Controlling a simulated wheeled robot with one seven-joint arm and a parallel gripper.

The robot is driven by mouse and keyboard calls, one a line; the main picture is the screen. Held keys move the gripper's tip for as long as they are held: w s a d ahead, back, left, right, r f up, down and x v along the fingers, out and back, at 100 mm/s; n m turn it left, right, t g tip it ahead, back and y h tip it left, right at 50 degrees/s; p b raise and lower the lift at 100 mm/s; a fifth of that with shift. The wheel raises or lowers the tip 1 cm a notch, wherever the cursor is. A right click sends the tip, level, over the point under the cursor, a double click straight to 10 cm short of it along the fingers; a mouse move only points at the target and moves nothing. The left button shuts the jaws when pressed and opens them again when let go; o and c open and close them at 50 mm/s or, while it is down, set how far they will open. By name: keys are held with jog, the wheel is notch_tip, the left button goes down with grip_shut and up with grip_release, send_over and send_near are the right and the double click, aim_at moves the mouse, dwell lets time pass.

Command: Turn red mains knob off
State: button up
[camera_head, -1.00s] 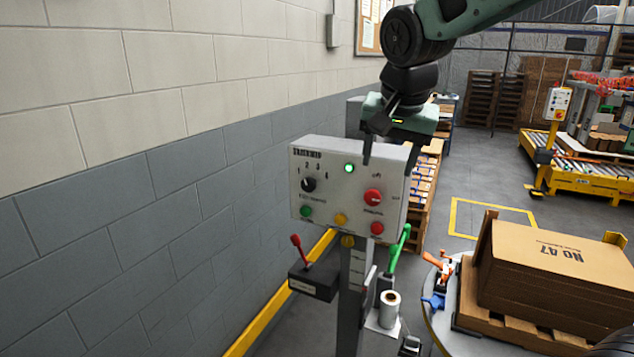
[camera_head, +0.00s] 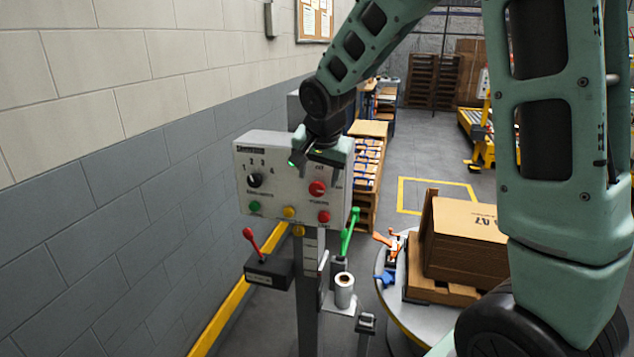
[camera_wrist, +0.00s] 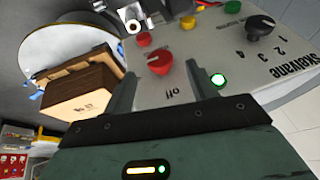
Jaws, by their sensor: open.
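The red mains knob (camera_head: 317,188) is on the upper right of the grey control panel (camera_head: 277,152). It also shows in the wrist view (camera_wrist: 159,62), with an "off" mark on the panel beside it. My gripper (camera_head: 318,176) is open in front of the panel. In the wrist view its two fingers (camera_wrist: 167,88) stand apart, with the knob just beyond and between their tips. I cannot tell whether either finger touches the panel. The jaws are empty.
The panel also has a black selector knob (camera_head: 254,180), a lit green lamp (camera_wrist: 218,80) and several push buttons. Below are a red lever (camera_head: 250,238) and a green lever (camera_head: 348,230). A block wall is left.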

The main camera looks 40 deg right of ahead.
aim_at(317, 187)
jog(key=shift+x, duration=2.2)
jog(key=c, duration=1)
